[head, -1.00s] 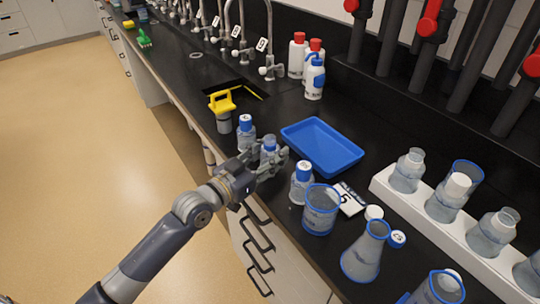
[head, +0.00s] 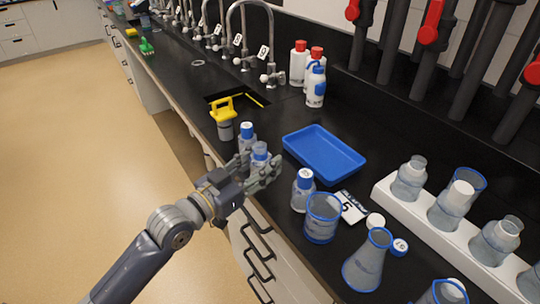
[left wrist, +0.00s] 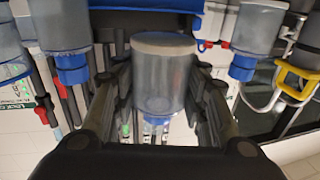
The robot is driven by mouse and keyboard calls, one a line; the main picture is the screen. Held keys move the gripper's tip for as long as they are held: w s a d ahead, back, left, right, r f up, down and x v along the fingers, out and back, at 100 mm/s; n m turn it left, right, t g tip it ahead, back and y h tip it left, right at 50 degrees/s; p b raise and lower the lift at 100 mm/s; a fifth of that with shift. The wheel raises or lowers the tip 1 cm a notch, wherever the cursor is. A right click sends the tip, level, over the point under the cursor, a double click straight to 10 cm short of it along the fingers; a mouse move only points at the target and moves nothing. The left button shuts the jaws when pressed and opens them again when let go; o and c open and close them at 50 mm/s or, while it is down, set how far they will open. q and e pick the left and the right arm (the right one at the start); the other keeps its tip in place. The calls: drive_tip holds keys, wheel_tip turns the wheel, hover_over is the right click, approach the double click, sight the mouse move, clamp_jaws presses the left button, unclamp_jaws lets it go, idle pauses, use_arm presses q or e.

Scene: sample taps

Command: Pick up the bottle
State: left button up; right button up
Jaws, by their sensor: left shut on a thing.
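My left gripper (head: 262,172) is shut on a small clear bottle (head: 259,151) at the counter's front edge. In the left wrist view the bottle (left wrist: 163,75) sits between the two fingers, its round pale base towards the camera. The fingers hide its lower part in the head view, so I cannot tell whether it touches the counter. A similar blue-capped bottle (head: 246,136) stands just behind it, and another (head: 303,190) stands to its right. My right gripper is not in view.
A blue tray (head: 324,154) lies behind the bottles. A beaker (head: 322,220), a numbered card (head: 351,207) and a flask (head: 368,262) stand to the right. A yellow-handled item (head: 223,113) is by the sink. The floor at left is clear.

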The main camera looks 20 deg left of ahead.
use_arm(q)
drive_tip(key=s+a+r, duration=0.1)
drive_tip(key=s, duration=0.9)
drive_tip(key=shift+s, duration=0.2)
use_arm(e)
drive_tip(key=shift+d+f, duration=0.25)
use_arm(q)
drive_tip(key=shift+a, duration=0.1)
drive_tip(key=s+f+n+t+y+p, duration=0.1)
drive_tip(key=s+f+n+y, duration=0.4)
drive_tip(key=f+y, duration=0.1)
drive_tip(key=shift+s+f+t+y, duration=0.3)
drive_tip(key=shift+s+y, duration=0.1)
drive_tip(key=shift+y, duration=0.4)
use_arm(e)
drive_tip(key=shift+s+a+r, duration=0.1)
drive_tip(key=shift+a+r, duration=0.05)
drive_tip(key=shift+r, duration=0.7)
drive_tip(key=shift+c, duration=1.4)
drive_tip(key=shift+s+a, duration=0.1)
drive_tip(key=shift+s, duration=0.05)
